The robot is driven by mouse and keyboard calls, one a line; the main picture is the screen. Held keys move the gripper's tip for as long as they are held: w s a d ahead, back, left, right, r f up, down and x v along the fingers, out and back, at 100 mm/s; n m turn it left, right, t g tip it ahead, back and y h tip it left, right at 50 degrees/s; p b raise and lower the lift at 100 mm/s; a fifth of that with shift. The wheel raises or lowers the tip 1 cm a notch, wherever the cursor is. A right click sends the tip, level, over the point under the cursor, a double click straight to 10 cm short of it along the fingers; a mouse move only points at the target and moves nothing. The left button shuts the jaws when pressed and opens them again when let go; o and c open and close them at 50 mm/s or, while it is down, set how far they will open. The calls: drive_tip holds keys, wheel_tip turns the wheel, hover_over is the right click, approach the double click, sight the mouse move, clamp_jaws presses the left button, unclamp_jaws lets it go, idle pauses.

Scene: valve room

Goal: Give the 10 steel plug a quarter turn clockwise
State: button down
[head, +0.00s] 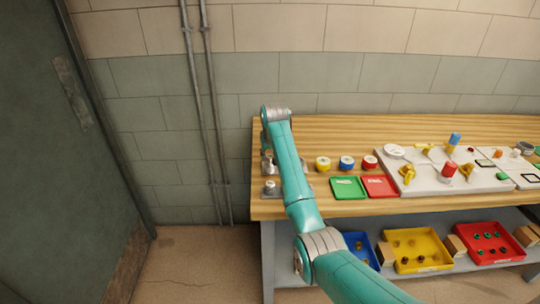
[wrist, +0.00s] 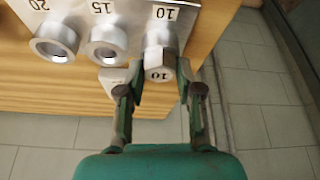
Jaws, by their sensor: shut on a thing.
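On the same block, round steel rings stand at the labels 15 (wrist: 108,44) and 20 (wrist: 55,42).
The block is on the wooden bench (head: 390,128), near its left end. Green (head: 348,188) and red (head: 380,187) trays and a grey board (head: 440,182) with valves lie to the right. Floor is clear at left.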

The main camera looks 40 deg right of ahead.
drive_tip(key=shift+s+f, duration=0.1)
drive_tip(key=shift+f, duration=0.15)
drive_tip(key=shift+a+m+g+h, duration=0.1)
drive_tip(key=shift+m+g+h, duration=0.35)
drive_tip(key=shift+m, duration=1.05)
drive_tip(key=shift+f, duration=0.1)
drive_tip(key=shift+m, duration=0.3)
drive_tip(key=shift+m+g+h, duration=0.45)
drive_tip(key=shift+m, duration=0.75)
drive_tip(key=m+g, duration=0.1)
drive_tip(key=m, duration=0.2)
drive_tip(key=shift+f, duration=0.1)
